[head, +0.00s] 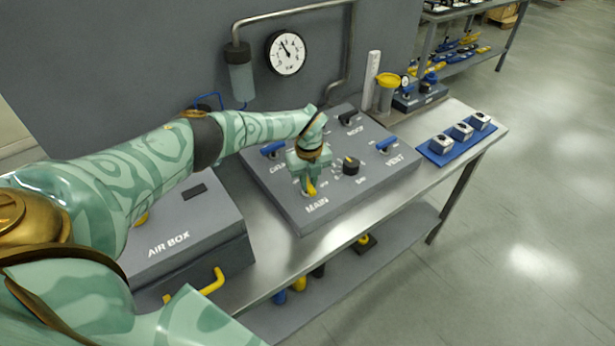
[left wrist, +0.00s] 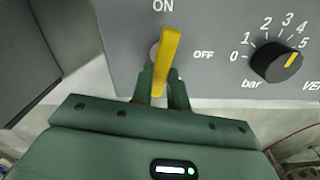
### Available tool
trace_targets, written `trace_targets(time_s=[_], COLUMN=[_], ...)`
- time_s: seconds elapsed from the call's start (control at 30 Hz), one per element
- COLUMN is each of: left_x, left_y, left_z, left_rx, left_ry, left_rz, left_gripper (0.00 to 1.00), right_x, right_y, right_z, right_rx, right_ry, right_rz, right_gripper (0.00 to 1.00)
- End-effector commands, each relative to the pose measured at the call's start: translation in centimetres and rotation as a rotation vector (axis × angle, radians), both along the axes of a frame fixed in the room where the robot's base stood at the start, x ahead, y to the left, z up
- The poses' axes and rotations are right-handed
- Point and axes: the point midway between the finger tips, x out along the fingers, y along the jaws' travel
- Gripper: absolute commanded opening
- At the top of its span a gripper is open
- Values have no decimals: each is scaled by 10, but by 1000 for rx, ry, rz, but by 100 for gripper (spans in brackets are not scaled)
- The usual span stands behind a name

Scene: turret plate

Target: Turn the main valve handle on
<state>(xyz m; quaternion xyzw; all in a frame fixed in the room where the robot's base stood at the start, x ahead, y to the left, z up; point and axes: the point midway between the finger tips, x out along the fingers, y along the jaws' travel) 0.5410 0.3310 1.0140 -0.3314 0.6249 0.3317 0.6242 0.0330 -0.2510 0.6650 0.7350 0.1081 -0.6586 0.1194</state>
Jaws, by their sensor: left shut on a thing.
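The yellow main valve handle (head: 311,188) stands on the sloped grey control panel (head: 287,207), just above the MAIN label. My left gripper (head: 307,181) is over it and shut on it. In the left wrist view the handle (left wrist: 167,60) runs nearly upright, leaning slightly right, with its upper end just below the ON label. The OFF label is to its right. The fingers of my left gripper (left wrist: 161,90) are on both sides of the handle's lower part. My right gripper is not in view.
A black bar knob (head: 350,165) with a yellow mark sits right of the handle. Blue-handled valves, including VENT (head: 387,145), are farther back. The AIR BOX (head: 190,225) stands left. A gauge (head: 286,53) is on the wall. A blue tray (head: 437,157) lies right.

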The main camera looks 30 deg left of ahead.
Motion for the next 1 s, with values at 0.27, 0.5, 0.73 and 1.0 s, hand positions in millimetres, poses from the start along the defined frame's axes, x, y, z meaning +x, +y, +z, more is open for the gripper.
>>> trace_targets(time_s=[0.27, 0.5, 0.73, 1.0], left_x=[3, 4, 4, 4], left_y=[0, 0, 0, 0], left_z=[3, 2, 2, 2], left_rx=[0, 0, 0, 0], left_ry=[-5, -5, -5, -5], left_rz=[151, 207, 220, 220], left_gripper=[0, 0, 0, 25], right_x=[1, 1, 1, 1], right_y=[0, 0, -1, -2], right_z=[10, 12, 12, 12], right_rx=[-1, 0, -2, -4], right_ry=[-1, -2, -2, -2], right_rz=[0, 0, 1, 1], right_gripper=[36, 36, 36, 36])
